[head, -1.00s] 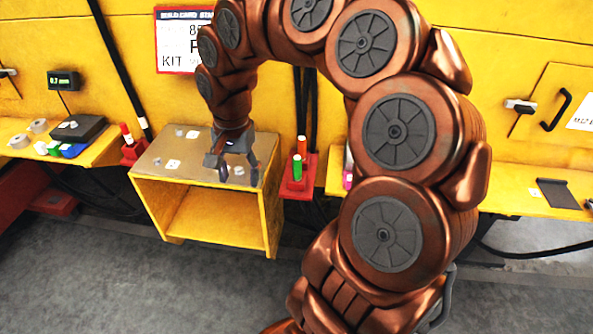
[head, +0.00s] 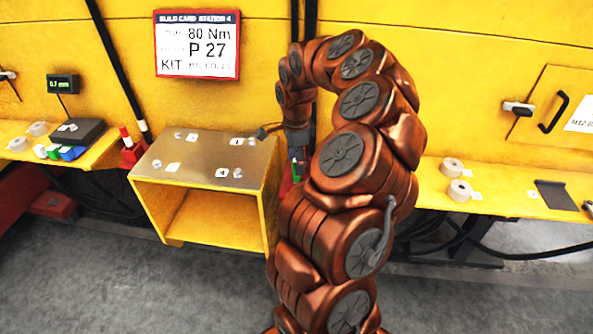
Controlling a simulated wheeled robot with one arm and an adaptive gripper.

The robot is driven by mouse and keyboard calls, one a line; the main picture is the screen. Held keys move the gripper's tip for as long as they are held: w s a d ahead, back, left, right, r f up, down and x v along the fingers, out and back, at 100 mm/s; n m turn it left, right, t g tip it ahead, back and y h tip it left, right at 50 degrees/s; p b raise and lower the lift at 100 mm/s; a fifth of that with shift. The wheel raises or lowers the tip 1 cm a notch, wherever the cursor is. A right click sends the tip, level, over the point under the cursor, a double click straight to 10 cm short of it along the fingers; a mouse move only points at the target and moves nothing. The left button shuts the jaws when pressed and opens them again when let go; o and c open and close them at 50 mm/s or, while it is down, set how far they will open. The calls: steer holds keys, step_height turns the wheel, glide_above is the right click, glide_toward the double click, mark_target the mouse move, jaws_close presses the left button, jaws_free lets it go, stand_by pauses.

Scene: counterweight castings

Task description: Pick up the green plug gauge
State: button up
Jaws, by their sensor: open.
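The green plug gauge (head: 297,176) stands in a red holder (head: 286,189) just right of the yellow-framed stand. Only a small part of it shows, because my gripper and arm cover the rest. My gripper (head: 293,157) is open, pointing down over the holder close above the green gauge. One dark finger part sticks out to the left over the stand's edge. I cannot tell whether the fingers are around the gauge or still above it. The orange gauge that shared this holder is hidden.
The metal-topped stand (head: 200,150) bears small pegs and numbered labels. Another red holder (head: 132,155) with a red-and-white gauge is at its left. A left shelf (head: 100,152) holds coloured blocks; a right shelf (head: 505,198) holds rolls and a dark plate.

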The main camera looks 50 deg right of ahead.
steer(key=shift+s+a+f+p, duration=0.15)
steer(key=shift+f+p, duration=0.7)
steer(key=shift+f, duration=1.4)
steer(key=shift+c, duration=0.2)
jaws_close()
